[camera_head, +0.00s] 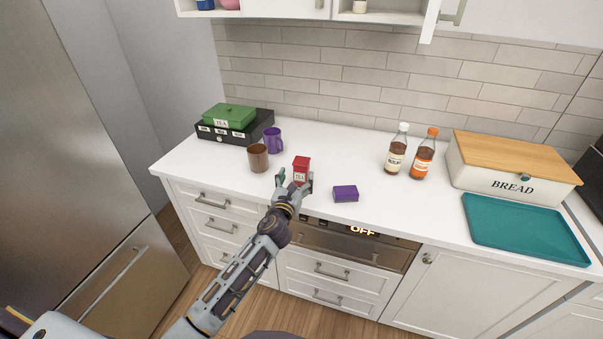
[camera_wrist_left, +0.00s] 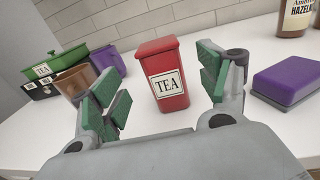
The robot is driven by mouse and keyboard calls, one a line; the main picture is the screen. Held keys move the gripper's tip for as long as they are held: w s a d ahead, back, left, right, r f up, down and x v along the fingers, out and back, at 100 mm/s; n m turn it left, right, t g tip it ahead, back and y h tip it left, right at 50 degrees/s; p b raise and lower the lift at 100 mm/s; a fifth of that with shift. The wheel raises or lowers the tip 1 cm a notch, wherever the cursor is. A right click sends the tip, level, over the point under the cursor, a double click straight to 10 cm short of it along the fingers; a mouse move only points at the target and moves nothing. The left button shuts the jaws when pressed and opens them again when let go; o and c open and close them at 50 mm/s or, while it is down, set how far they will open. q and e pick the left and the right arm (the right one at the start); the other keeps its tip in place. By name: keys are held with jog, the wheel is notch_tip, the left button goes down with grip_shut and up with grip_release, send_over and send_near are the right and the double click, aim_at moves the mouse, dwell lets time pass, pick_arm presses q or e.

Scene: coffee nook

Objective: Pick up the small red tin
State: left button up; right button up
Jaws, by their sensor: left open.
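The small red tin (camera_head: 301,167) has a white TEA label and stands upright on the white counter near its front edge. It also shows in the left wrist view (camera_wrist_left: 164,72), between and a little beyond my open fingers. My left gripper (camera_head: 295,182) is open at the near side of the tin, its green-padded fingers (camera_wrist_left: 160,85) spread to either side. I see no contact between the fingers and the tin. The tin's lower front is partly covered by the gripper in the head view. My right gripper is not in view.
A brown cup (camera_head: 258,158) and purple mug (camera_head: 273,140) stand left of the tin, by a black box (camera_head: 236,131) under a green tin (camera_head: 230,115). A purple block (camera_head: 345,193) lies close on the right. Two bottles (camera_head: 397,152), a bread box (camera_head: 510,175) and teal tray (camera_head: 525,228) are farther right.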

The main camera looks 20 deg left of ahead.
aim_at(300, 171)
pick_arm(q)
jog(key=shift+w, duration=0.95)
jog(key=shift+w, duration=0.1)
jog(key=shift+w+f, duration=0.15)
jog(key=shift+w, duration=2.35)
jog(key=c, duration=1.2)
